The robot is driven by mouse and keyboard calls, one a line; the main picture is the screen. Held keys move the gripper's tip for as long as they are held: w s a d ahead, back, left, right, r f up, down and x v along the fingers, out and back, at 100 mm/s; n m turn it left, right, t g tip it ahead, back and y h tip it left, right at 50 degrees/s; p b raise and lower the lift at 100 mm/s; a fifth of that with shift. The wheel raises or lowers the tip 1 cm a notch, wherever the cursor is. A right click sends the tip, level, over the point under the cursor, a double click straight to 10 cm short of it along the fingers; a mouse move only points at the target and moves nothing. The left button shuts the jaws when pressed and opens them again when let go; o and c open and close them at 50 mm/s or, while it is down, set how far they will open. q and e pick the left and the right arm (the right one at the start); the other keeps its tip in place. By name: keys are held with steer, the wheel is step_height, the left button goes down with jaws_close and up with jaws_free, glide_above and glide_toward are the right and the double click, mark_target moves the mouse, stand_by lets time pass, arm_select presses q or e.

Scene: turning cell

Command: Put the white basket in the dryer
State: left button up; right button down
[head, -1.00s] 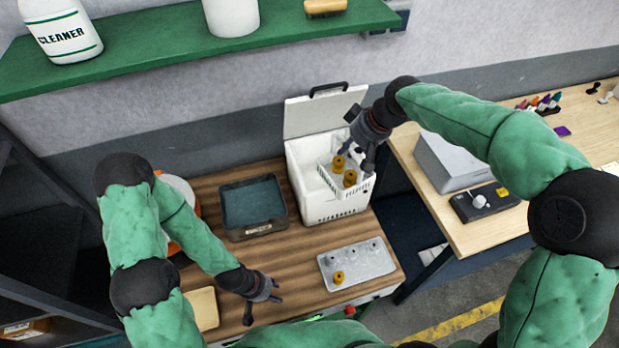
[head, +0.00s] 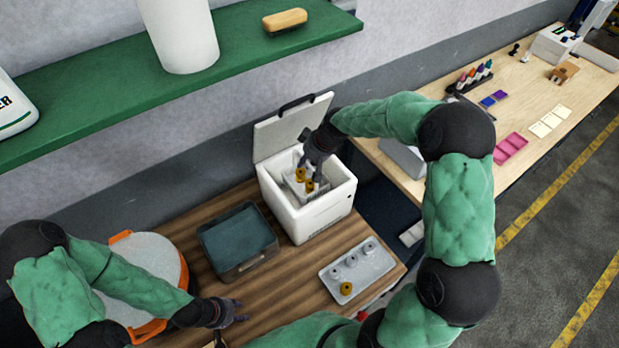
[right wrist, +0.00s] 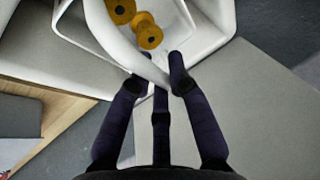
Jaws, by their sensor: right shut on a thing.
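The dryer (head: 318,217) is a white box on the wooden bench with its lid (head: 278,131) raised at the back. The white basket (head: 293,186) is inside the dryer's opening and holds gold spool-shaped parts (head: 300,175). Whether the basket touches the dryer floor is hidden. My left gripper (head: 238,311) is open and empty above the bench's front.
A dark tray (head: 238,240) stands left of the dryer, and an orange-rimmed round container (head: 150,258) further left. A metal plate (head: 365,262) with grey pieces and one gold part lies in front. A green shelf (head: 110,75) hangs above.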

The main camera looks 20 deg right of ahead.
mark_target(303, 181)
step_height(303, 181, down, 9)
steer(key=shift+r, duration=0.15)
steer(key=d, duration=0.1)
steer(key=w+d, duration=0.2)
steer(key=shift+d+p, duration=0.3)
steer(key=shift+p, duration=0.1)
steer(key=shift+f, duration=0.65)
steer(key=shift+s+f, duration=0.1)
steer(key=c, duration=1.2)
jaws_free()
steer(key=shift+o, duration=0.2)
steer(key=shift+d+r, duration=0.1)
steer(key=shift+r, duration=0.35)
steer(key=v, duration=1.1)
steer(key=shift+s, duration=0.25)
